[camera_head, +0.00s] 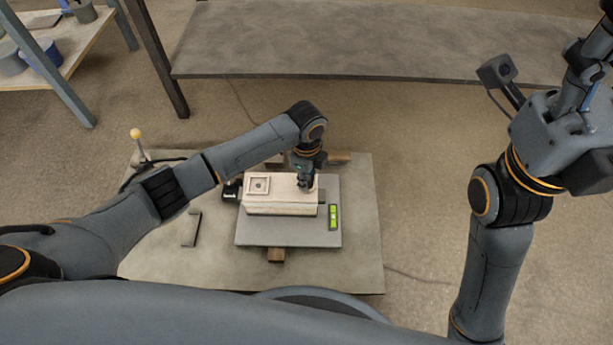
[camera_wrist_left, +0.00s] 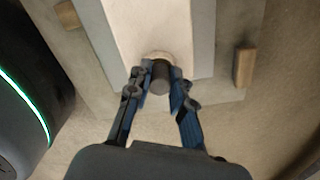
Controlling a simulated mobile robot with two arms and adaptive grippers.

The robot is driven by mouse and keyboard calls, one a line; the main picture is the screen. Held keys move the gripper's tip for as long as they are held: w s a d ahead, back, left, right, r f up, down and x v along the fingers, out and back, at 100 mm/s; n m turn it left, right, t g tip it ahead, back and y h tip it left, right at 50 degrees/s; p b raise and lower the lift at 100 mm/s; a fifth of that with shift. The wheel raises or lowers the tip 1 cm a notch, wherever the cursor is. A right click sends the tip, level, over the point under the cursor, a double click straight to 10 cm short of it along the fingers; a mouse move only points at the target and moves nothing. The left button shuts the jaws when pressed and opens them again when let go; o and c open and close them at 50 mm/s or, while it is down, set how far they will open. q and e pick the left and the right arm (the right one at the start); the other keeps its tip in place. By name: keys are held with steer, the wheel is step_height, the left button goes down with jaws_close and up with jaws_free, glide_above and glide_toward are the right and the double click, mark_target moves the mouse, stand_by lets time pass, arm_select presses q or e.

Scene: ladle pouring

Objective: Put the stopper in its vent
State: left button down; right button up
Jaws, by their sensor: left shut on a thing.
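The stopper (camera_wrist_left: 160,76) is a short dark cylinder between the fingers of my left gripper (camera_wrist_left: 163,92), which is shut on it. A pale round rim (camera_wrist_left: 157,56), probably the vent, shows just beyond the stopper at the end of the pale wooden box. I cannot tell whether the stopper is above it or in it. In the head view my left gripper (camera_head: 306,183) is over the right end of the wooden box (camera_head: 280,209) and hides the stopper. My right arm (camera_head: 497,240) is raised at the right, away from the box; its fingers do not show clearly.
The box has a square basin (camera_head: 258,186) at its left end. It stands on a grey plate (camera_head: 270,233) on a low table (camera_head: 355,265). A green level (camera_head: 333,217) lies right of the box. A dark flat tool (camera_head: 191,228) lies left. The table's front right is clear.

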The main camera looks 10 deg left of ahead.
arm_select(q)
steer(key=shift+s+f, duration=0.15)
steer(key=shift+f, duration=0.25)
steer(key=c, duration=1.4)
jaws_free()
steer(key=shift+c, duration=0.2)
steer(key=o, duration=0.3)
steer(key=shift+f, duration=0.1)
steer(key=shift+o, duration=0.2)
steer(key=shift+f, duration=0.1)
steer(key=shift+r, duration=0.25)
steer(key=shift+r, duration=0.15)
step_height(320, 180, up, 12)
